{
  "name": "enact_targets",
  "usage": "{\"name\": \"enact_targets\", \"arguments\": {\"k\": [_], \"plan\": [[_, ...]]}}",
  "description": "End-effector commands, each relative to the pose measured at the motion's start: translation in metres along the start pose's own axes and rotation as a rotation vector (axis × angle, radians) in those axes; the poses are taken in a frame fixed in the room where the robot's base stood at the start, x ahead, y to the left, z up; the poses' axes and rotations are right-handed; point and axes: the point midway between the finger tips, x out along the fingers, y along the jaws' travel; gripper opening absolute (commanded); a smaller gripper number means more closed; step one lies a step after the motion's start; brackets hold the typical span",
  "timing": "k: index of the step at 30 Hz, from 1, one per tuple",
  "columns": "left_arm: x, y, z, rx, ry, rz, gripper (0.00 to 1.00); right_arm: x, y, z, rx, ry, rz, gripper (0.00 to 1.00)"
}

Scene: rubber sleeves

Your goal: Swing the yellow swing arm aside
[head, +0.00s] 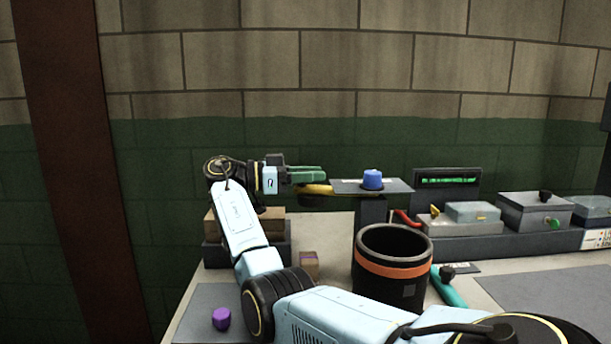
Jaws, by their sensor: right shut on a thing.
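The yellow swing arm (318,190) shows as a short yellow piece at the left end of a flat grey plate (345,186). A blue cap-like piece (372,179) stands on the plate, above a dark post (372,211). My right gripper (318,178) reaches in from the left side of the plate, with its green fingers at the yellow piece. It is shut on the yellow swing arm; the fingers hide part of the contact. My left gripper is not in view.
A black bin with an orange band (394,270) stands in front of the post. A purple piece (221,320) lies front left, and a small brown box (309,264) near the bin. A teal-handled tool (449,291) lies right of the bin. Grey boxes (535,211) line the right back.

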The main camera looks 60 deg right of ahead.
Motion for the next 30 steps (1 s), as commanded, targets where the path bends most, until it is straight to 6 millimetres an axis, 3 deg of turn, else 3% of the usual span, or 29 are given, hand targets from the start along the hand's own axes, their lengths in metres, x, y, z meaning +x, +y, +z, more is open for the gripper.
{"name": "enact_targets", "arguments": {"k": [8, 9, 14, 23, 30], "plan": [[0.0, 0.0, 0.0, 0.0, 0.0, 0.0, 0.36, 0.0, 0.001, 0.0, -0.001, -0.001, 0.003, 0.0], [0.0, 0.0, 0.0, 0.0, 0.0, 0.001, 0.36, 0.0, 0.001, 0.0, -0.001, -0.001, 0.003, 0.27], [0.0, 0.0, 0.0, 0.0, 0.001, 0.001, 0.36, 0.0, 0.001, 0.0, -0.001, -0.001, 0.002, 0.48], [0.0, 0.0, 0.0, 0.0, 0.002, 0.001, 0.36, -0.001, 0.0, 0.0, -0.001, 0.0, 0.001, 0.48], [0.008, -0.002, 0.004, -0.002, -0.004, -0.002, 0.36, -0.029, 0.0, -0.001, -0.004, 0.0, -0.001, 0.48]]}}
